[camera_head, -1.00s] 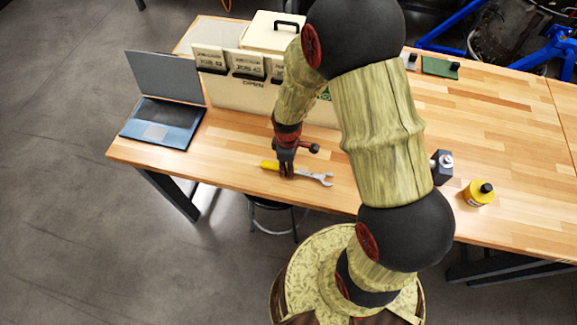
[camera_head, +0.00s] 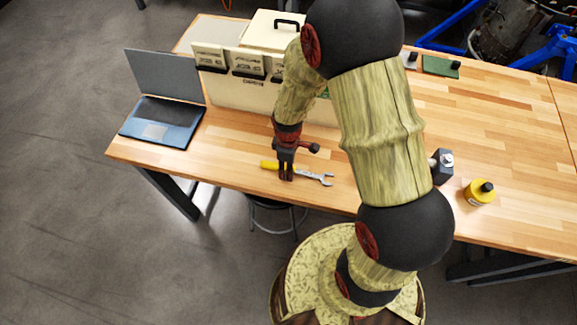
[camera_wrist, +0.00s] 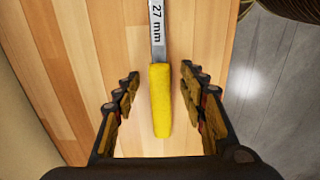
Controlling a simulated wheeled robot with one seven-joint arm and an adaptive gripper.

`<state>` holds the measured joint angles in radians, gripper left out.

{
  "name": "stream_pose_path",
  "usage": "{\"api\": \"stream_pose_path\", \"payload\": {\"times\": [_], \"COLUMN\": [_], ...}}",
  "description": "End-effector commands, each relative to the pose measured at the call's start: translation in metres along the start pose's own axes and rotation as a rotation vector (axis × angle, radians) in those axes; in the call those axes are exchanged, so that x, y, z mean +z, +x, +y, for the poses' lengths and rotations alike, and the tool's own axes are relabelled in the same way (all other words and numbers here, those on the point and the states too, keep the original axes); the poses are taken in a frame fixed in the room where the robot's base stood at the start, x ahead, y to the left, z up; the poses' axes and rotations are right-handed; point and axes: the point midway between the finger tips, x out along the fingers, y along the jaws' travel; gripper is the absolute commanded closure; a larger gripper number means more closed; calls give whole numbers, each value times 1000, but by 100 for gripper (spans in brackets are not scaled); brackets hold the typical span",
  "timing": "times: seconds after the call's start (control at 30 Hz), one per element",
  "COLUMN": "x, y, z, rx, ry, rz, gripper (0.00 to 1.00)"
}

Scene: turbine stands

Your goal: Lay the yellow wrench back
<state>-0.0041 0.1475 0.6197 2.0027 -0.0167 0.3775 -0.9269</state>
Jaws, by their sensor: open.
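The yellow-handled wrench (camera_head: 313,175) lies flat on the wooden workbench (camera_head: 233,172), its open jaw end to the right and its yellow handle to the left. In the wrist view its yellow handle (camera_wrist: 160,100) runs up to a metal shaft marked "27 mm". My gripper (camera_head: 286,176) is low over the wrench and points down at it. In the wrist view my gripper (camera_wrist: 160,95) is open, with one finger on each side of the handle and a gap on both sides. The head view hides the part of the wrench behind the fingers.
A laptop (camera_head: 165,115) stands open at the left end of the bench. A cream case (camera_head: 235,92) stands behind my gripper. A dark block-shaped tool (camera_head: 441,167) and a yellow bottle (camera_head: 478,193) stand to the right. The bench's front edge is close to the wrench.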

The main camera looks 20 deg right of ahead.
Motion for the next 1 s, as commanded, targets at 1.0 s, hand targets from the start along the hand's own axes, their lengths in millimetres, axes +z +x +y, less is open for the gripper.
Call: {"api": "stream_pose_path", "payload": {"times": [1.0], "x": [0], "y": [-36], "z": [0], "rx": [0], "ry": [0], "rz": [0], "gripper": [52]}}
